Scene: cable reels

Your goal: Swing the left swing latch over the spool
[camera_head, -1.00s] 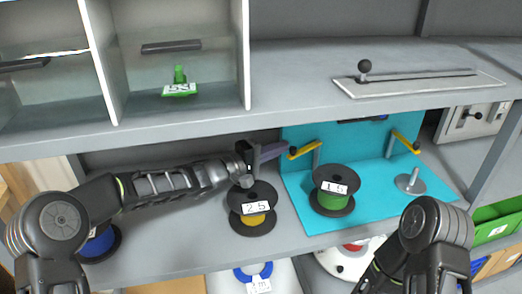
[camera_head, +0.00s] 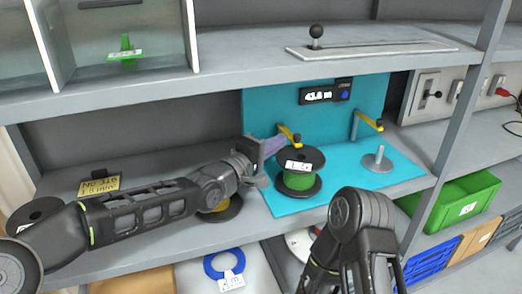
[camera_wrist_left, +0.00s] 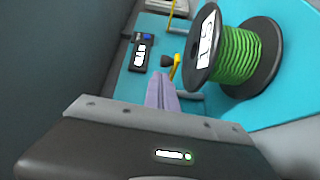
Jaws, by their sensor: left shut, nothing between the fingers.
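The left swing latch (camera_head: 287,132) is a yellow arm with a black knob, pointing forward and right, at the back edge of the spool in the head view. It also shows in the left wrist view (camera_wrist_left: 177,70), close to the spool's rim. The green spool (camera_head: 298,182), with black flanges and a white label, stands on the cyan base; it fills the upper right of the left wrist view (camera_wrist_left: 238,58). My left gripper (camera_head: 273,148) is shut and empty, its purple fingers beside the latch, left of the spool; contact is unclear. My right gripper is out of view.
A second yellow latch (camera_head: 368,121) and a bare spindle (camera_head: 378,160) are to the right on the cyan fixture (camera_head: 405,175). A display (camera_head: 325,93) is on its back panel. A yellow reel (camera_head: 225,211) sits partly behind my left arm. The upper shelf (camera_head: 230,88) hangs overhead.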

